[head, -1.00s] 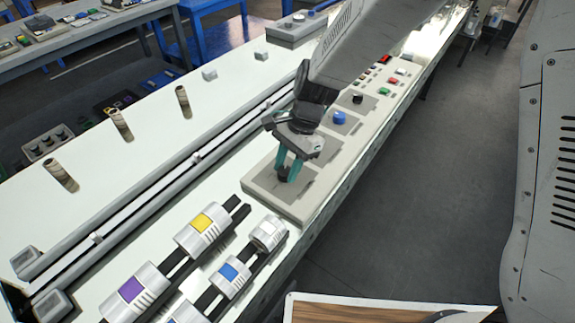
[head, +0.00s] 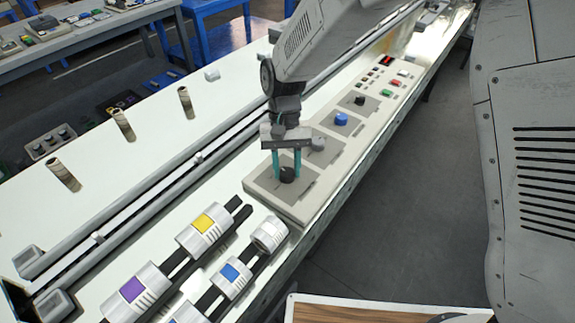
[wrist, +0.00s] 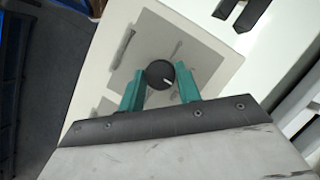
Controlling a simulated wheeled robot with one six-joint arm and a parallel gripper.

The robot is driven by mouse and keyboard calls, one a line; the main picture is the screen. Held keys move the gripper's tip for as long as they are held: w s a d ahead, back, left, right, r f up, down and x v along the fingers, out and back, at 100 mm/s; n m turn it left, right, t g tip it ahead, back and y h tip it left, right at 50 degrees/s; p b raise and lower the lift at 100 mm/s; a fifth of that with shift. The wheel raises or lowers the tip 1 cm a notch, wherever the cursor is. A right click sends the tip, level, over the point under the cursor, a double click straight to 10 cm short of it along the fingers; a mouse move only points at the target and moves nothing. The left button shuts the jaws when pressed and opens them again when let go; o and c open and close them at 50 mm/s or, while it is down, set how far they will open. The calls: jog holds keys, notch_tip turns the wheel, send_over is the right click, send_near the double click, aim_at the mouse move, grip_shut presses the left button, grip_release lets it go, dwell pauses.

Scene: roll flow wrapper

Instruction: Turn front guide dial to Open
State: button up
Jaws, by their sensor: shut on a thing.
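The front guide dial is a round black knob (head: 287,175) with a white pointer line, on the nearest grey plate (head: 262,184) of the control panel. In the wrist view the black knob (wrist: 158,74) sits between two teal fingers, its white mark toward the lower right. My gripper (head: 287,168) reaches down over the dial from above, shut on it with a finger on each side. The gripper also shows in the wrist view (wrist: 160,84). Label lettering on the plate is too small to read.
Further along the panel are a blue knob (head: 341,119), another black knob (head: 360,100) and several small coloured buttons. Rollers with yellow (head: 203,223), purple and blue bands stand left of and below the panel. A long rail runs along the left.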

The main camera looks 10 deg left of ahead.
jog(key=n, duration=0.2)
jog(key=n+h, duration=0.1)
jog(key=n, duration=0.1)
jog(key=shift+s+a+n+t+h, duration=0.1)
jog(key=shift+n+t+h, duration=0.2)
jog(key=n+t+h, duration=0.1)
jog(key=n, duration=0.3)
jog(key=shift+s+n, duration=0.1)
jog(key=shift+n, duration=0.2)
jog(key=n+t, duration=0.1)
jog(key=n, duration=0.1)
jog(key=n+t+h, duration=0.1)
jog(key=n, duration=0.1)
jog(key=shift+s+a+n, duration=0.1)
jog(key=shift+n, duration=0.2)
jog(key=shift+s+n+t, duration=0.1)
jog(key=shift+n+t, duration=0.8)
jog(key=shift+n, duration=1.4)
jog(key=o, duration=1)
jog(key=shift+c, duration=0.2)
